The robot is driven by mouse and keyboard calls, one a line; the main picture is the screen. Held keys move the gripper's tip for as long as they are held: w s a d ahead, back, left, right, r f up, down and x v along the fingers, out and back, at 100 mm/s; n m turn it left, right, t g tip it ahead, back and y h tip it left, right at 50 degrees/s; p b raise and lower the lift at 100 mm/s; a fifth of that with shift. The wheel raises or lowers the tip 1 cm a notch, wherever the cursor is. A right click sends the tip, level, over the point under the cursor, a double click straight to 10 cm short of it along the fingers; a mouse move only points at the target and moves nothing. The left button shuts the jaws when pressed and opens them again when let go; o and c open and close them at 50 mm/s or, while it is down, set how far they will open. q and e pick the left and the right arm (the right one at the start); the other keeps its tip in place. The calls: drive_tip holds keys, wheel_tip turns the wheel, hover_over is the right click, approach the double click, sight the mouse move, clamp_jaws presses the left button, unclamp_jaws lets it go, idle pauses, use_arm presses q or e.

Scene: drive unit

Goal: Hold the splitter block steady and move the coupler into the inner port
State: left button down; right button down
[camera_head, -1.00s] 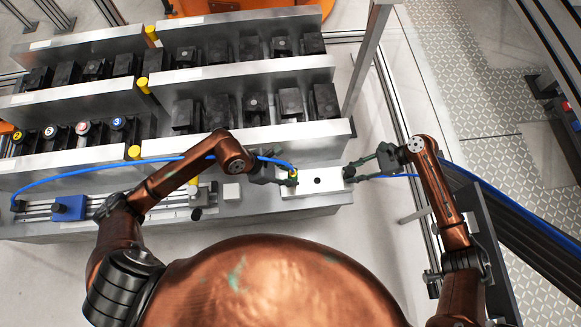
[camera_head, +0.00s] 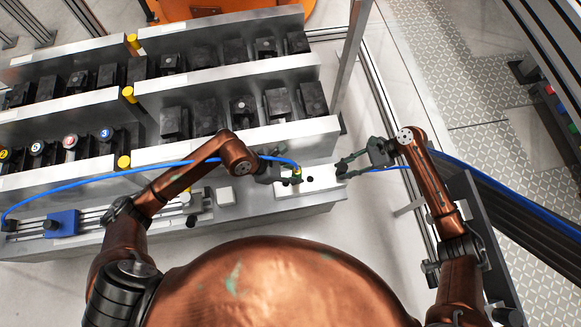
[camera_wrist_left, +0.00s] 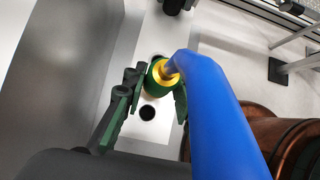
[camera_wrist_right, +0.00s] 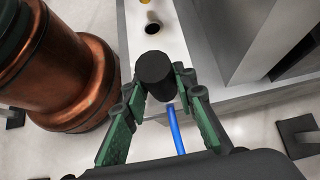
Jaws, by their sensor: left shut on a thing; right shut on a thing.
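The white splitter block (camera_head: 322,184) lies at the bench's right end. The coupler (camera_head: 297,172) has a gold collar (camera_wrist_left: 160,70) and a blue hose. My left gripper (camera_head: 286,176) is shut on it, above the block. In the left wrist view one dark port (camera_wrist_left: 148,112) is uncovered; another dark opening shows partly behind the coupler. I cannot tell the coupler's height over the block. My right gripper (camera_head: 343,169) is shut on the black cylinder (camera_wrist_right: 155,75) at the block's right end. The right wrist view shows an open port (camera_wrist_right: 153,28) beyond that cylinder.
Metal walls (camera_head: 240,138) with black units rise behind. A vertical post (camera_head: 352,70) stands behind right.

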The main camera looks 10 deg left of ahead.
use_arm(q)
approach(317, 178)
drive_tip(key=shift+w+d+r, duration=0.25)
drive_tip(key=shift+w+d, duration=0.05)
drive_tip(key=shift+d, duration=0.3)
drive_tip(key=shift+w+d+r, duration=0.3)
drive_tip(key=shift+d, duration=0.3)
drive_tip(key=shift+f, duration=0.2)
drive_tip(key=shift+f, duration=0.45)
drive_tip(key=shift+f, duration=0.35)
drive_tip(key=shift+f, duration=1.2)
drive_tip(key=c, duration=1.5)
unclamp_jaws()
drive_tip(key=v, duration=1.2)
